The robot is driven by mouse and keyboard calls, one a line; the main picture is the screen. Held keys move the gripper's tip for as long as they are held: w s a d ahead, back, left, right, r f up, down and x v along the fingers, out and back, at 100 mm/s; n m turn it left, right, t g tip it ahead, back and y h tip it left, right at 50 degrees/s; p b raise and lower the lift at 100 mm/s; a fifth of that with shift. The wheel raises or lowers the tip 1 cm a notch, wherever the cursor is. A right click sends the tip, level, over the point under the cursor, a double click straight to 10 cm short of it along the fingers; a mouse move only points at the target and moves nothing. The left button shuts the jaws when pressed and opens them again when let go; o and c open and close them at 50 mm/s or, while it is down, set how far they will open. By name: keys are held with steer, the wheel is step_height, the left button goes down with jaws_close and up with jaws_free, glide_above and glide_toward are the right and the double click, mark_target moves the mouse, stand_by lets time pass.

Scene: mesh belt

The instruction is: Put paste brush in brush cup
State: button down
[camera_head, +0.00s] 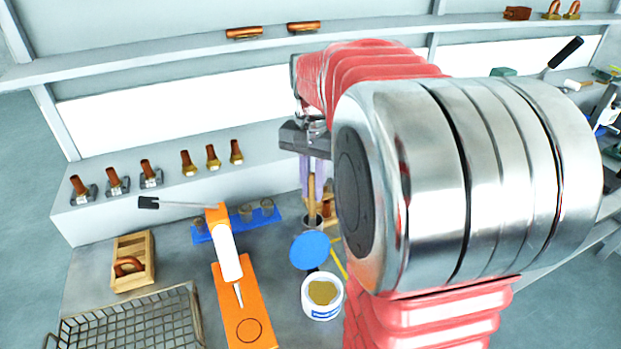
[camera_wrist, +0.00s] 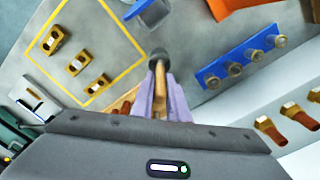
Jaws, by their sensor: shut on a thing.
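My gripper (camera_head: 314,182) hangs in the middle of the head view with its lilac fingers pointing down. It is shut on the wooden handle of the paste brush (camera_head: 311,205). The brush is about upright, its lower end at the small grey brush cup (camera_head: 312,224). In the wrist view the handle (camera_wrist: 160,104) shows between the fingers (camera_wrist: 161,88), with a dark round shape just beyond the tips. I cannot tell whether the brush end is inside the cup or just over it. My arm hides the area to the right.
An open white paste tub (camera_head: 322,311) and a blue round lid (camera_head: 310,251) sit just in front. An orange stand (camera_head: 245,300) with a white tube is to the left. A blue rack (camera_head: 222,231) with small cups stands behind it. A wire basket (camera_head: 130,322) is front left.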

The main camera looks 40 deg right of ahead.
mark_target(312, 217)
steer(key=shift+f, duration=1.8)
steer(key=c, duration=1.6)
jaws_free()
steer(key=shift+c, duration=0.2)
